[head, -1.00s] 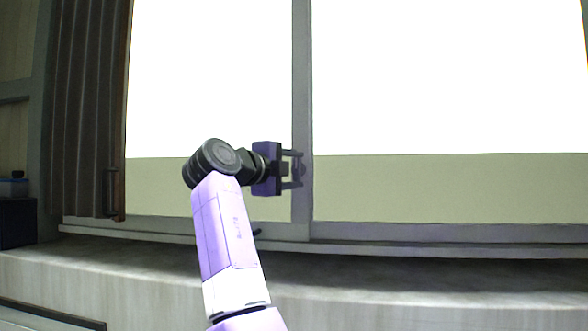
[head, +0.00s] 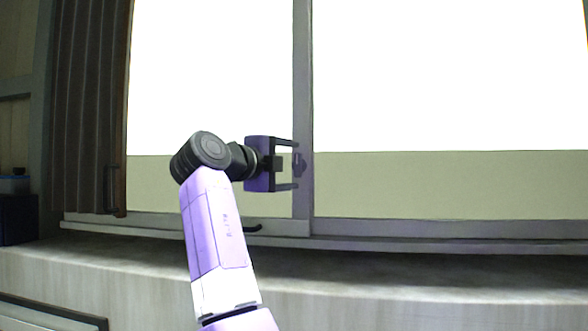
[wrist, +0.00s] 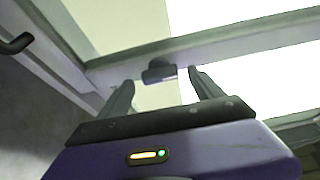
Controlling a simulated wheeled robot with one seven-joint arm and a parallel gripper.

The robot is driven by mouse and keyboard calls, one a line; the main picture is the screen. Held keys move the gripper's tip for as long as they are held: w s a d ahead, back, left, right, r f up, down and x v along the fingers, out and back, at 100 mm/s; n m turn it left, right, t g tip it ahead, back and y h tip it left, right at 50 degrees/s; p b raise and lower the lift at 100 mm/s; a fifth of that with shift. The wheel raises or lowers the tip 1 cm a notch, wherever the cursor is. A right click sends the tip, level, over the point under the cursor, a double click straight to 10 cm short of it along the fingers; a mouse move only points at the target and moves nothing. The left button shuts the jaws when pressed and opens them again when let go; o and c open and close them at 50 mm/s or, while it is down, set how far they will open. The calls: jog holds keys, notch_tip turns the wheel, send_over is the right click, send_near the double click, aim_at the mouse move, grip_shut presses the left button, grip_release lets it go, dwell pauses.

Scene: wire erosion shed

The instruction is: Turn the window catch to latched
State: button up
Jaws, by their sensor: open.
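The window catch (head: 299,165) is a small dark piece on the upright meeting frame of the sliding window. In the wrist view the catch (wrist: 160,72) shows as a dark block on the frame bar, beyond and between the fingertips. My gripper (head: 292,164) is open and empty, just left of the frame at the catch's height, its two fingers above and below the catch's level. In the wrist view my gripper (wrist: 160,82) has its fingers spread, with a gap to the catch. I cannot tell which way the catch is turned.
The window frame (head: 302,80) stands between two bright panes. A dark curved handle (head: 243,228) is low on the left sash. A grey sill ledge (head: 400,275) runs below the window. A dark box (head: 17,220) sits far left.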

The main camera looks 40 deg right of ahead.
jog(key=shift+b+v, duration=0.45)
jog(key=shift+v, duration=2.3)
jog(key=shift+a, duration=0.15)
